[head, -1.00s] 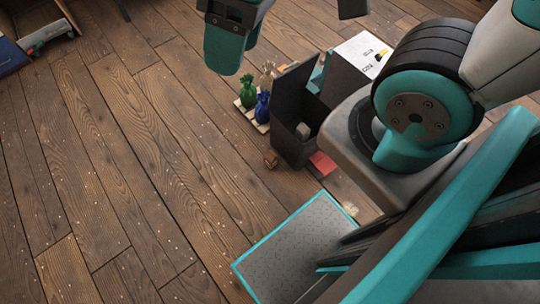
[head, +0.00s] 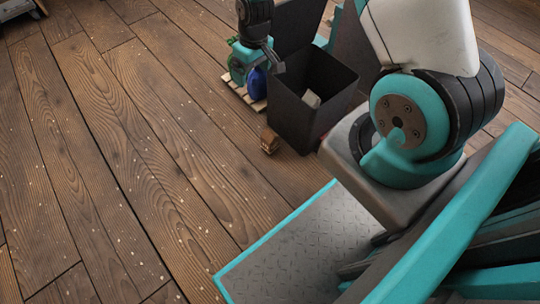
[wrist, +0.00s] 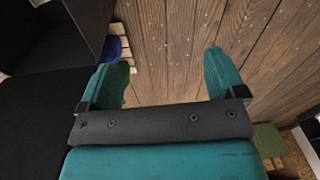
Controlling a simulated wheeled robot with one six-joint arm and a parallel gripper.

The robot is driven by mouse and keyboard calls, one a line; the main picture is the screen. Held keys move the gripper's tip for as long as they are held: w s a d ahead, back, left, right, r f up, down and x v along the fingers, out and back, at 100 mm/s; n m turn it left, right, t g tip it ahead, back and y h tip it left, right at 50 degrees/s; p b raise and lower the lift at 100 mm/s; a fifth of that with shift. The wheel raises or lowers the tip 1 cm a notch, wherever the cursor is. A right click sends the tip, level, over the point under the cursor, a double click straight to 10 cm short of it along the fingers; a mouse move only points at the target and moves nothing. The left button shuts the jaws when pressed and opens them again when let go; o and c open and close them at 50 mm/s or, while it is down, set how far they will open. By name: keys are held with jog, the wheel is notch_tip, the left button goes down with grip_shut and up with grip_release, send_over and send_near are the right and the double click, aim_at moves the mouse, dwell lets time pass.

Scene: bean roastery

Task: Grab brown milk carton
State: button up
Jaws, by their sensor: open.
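A small brown carton-like block (head: 270,141) lies on the wooden floor in the head view, just left of the black bin. It is too small to read any label. I cannot make it out in the wrist view. My gripper (head: 256,56) is beyond the brown block, above the sacks on the pallet and apart from the block. In the wrist view my gripper (wrist: 163,62) has its two teal fingers spread, with only floor showing between them.
An open black bin (head: 296,118) holds a pale block (head: 312,99). A blue sack (head: 257,82) and a green sack (head: 236,70) stand on a small wooden pallet (head: 240,93). The sacks partly show beside the left finger in the wrist view. Floor to the left is clear.

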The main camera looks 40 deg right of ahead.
jog(key=b, duration=0.6)
send_over(270, 131)
notch_tip(270, 131, down, 18)
jog(key=f, duration=0.1)
jog(key=shift+m+h, duration=0.3)
jog(key=shift+h, duration=0.1)
jog(key=f+b, duration=0.3)
jog(key=f, duration=0.2)
jog(key=f+b, duration=0.3)
jog(key=f, duration=0.2)
jog(key=shift+s+d+f, duration=0.15)
jog(key=shift+d+f, duration=0.05)
jog(key=shift+f, duration=0.15)
jog(key=f+b, duration=0.5)
jog(key=shift+w+a+f, duration=0.15)
jog(key=shift+w+f, duration=0.05)
jog(key=shift+f, duration=0.15)
jog(key=shift+r, duration=0.15)
jog(key=c, duration=1.2)
jog(key=shift+r, duration=0.1)
